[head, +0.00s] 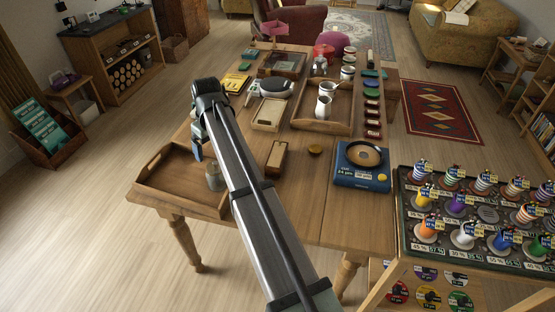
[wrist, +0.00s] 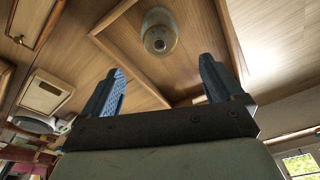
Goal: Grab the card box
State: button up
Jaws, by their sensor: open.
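A narrow wooden box (head: 277,157), which looks like the card box, lies on the table right of my arm. My gripper (head: 197,150) is over the wooden tray at the table's left, apart from the box. In the wrist view my gripper (wrist: 162,66) has its two blue fingers spread with nothing between them. The head view shows the fingers only partly, behind my arm.
The wooden tray (head: 160,188) holds a small jar (head: 213,180), also seen in the wrist view (wrist: 158,32). A lighter wooden box (head: 267,115) lies behind the narrow box. A round brown item (head: 315,150) and a blue device (head: 361,179) stand to its right. Bare tabletop lies in front.

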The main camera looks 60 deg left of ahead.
jog(key=w+f+m, duration=0.2)
jog(key=w, duration=1.3)
jog(key=m+h, duration=0.1)
jog(key=m, duration=0.1)
send_over(276, 156)
jog(key=f+m, duration=0.2)
jog(key=f, duration=0.1)
jog(key=f+m, duration=0.3)
jog(key=w+f+m, duration=0.1)
jog(key=f+m, duration=0.2)
jog(key=shift+a+f+t+h, duration=0.15)
jog(key=shift+a+t+h, duration=0.15)
jog(key=shift+h, duration=0.1)
jog(key=shift+s+d+f, duration=0.1)
jog(key=shift+s+f, duration=0.05)
jog(key=shift+f, duration=0.75)
jog(key=shift+s+d+f, duration=0.1)
jog(key=shift+s+f, duration=0.05)
jog(key=shift+f, duration=0.75)
jog(key=shift+s+d+f, duration=0.1)
jog(key=shift+s+f, duration=0.05)
jog(key=shift+f, duration=0.75)
jog(key=c, duration=1.3)
